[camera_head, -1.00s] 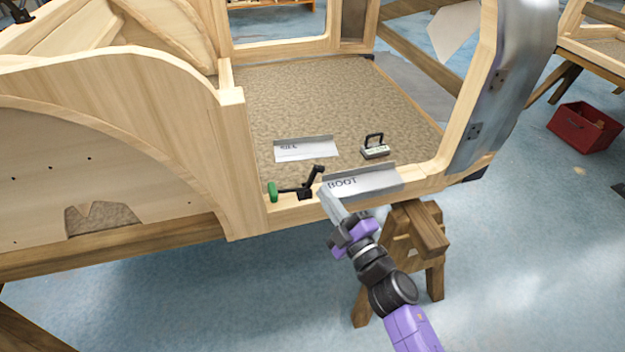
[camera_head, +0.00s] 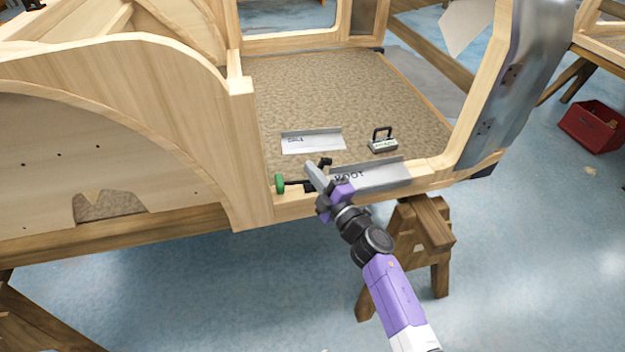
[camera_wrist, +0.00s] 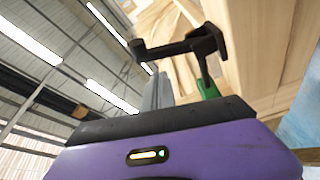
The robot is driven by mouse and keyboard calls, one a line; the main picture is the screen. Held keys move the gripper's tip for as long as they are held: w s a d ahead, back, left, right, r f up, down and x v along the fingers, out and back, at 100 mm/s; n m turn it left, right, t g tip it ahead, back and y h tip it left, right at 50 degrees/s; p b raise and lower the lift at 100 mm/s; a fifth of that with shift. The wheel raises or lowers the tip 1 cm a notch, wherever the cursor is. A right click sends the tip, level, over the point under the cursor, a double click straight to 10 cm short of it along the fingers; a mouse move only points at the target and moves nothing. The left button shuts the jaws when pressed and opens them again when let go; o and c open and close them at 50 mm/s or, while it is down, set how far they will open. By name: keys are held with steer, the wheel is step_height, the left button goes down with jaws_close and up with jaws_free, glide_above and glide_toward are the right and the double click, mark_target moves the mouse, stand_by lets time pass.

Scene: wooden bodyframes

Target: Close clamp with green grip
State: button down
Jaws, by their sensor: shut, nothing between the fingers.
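The clamp is black with a green grip (camera_head: 279,183) and sits on the wooden sill at the near edge of the frame. My gripper (camera_head: 314,174) is shut and empty. Its fingers are right at the clamp's upright black part and hide some of it. In the wrist view the fingers (camera_wrist: 158,92) lie just below the black arm; I cannot tell whether they touch it.
A metal plate marked BOOT (camera_head: 375,177) lies on the sill right of the clamp. A plate marked SILL (camera_head: 313,142) and a small device with a black handle (camera_head: 383,140) rest on the brown floor panel. A trestle (camera_head: 425,240) stands below.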

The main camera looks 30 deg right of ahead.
mark_target(321, 167)
steer(key=shift+s+d+f, duration=0.15)
steer(key=shift+d+f, duration=0.05)
steer(key=shift+d, duration=0.3)
steer(key=shift+s+d+f, duration=0.15)
steer(key=shift+d, duration=0.3)
